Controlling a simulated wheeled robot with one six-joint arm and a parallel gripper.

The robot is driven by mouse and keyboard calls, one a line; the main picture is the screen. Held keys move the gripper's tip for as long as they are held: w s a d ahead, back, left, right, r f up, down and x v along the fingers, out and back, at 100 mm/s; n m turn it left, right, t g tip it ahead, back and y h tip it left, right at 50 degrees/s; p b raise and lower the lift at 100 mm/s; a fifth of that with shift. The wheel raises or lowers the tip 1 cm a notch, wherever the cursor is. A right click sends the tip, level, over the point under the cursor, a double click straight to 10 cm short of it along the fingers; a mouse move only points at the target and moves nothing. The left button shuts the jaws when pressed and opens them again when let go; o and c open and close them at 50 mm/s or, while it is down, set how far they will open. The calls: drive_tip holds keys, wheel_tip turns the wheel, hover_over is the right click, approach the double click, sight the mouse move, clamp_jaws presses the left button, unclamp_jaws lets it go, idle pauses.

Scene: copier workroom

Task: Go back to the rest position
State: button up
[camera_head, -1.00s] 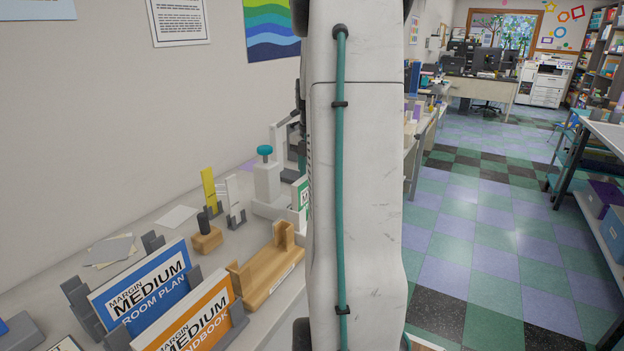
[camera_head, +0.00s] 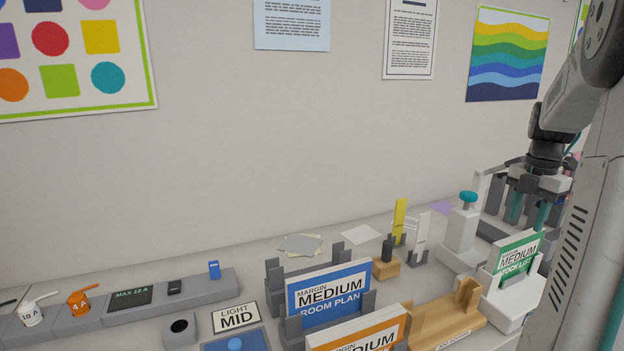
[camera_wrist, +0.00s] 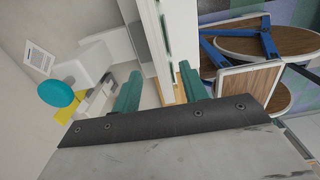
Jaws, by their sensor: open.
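My gripper (camera_head: 530,208) is at the right of the head view, pointing down with two teal fingers apart and empty. It hangs behind the green "Medium Stock List" booklet (camera_head: 517,256), which stands upright in a white holder (camera_head: 508,307). In the wrist view my gripper (camera_wrist: 159,78) also shows open, with a long pale and green edge beyond the gap between the fingers. I cannot tell how far that edge is from the fingertips. My arm runs down the right edge of the head view. No marker of a rest position shows.
A white press with a teal knob (camera_head: 468,197) stands left of the gripper; the knob also shows in the wrist view (camera_wrist: 56,94). A wooden holder (camera_head: 447,320) and a blue "Room Plan" booklet (camera_head: 329,292) stand nearer. Above the counter, the space before the wall is free.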

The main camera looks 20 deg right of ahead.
drive_tip(key=w+a+r+m, duration=0.15)
drive_tip(key=a+m, duration=0.25)
drive_tip(key=a, duration=0.9)
drive_tip(key=a+r+m, duration=0.3)
drive_tip(key=a+m, duration=0.1)
drive_tip(key=a, duration=0.8)
drive_tip(key=s+a+f+m, duration=0.2)
drive_tip(key=s+a+m, duration=0.3)
drive_tip(key=a, duration=0.3)
drive_tip(key=s+a+f+m+t, duration=0.1)
drive_tip(key=s+a+f+m, duration=0.1)
drive_tip(key=s+a+m, duration=0.3)
drive_tip(key=s+a, duration=0.2)
drive_tip(key=a, duration=0.2)
drive_tip(key=shift+f, duration=0.2)
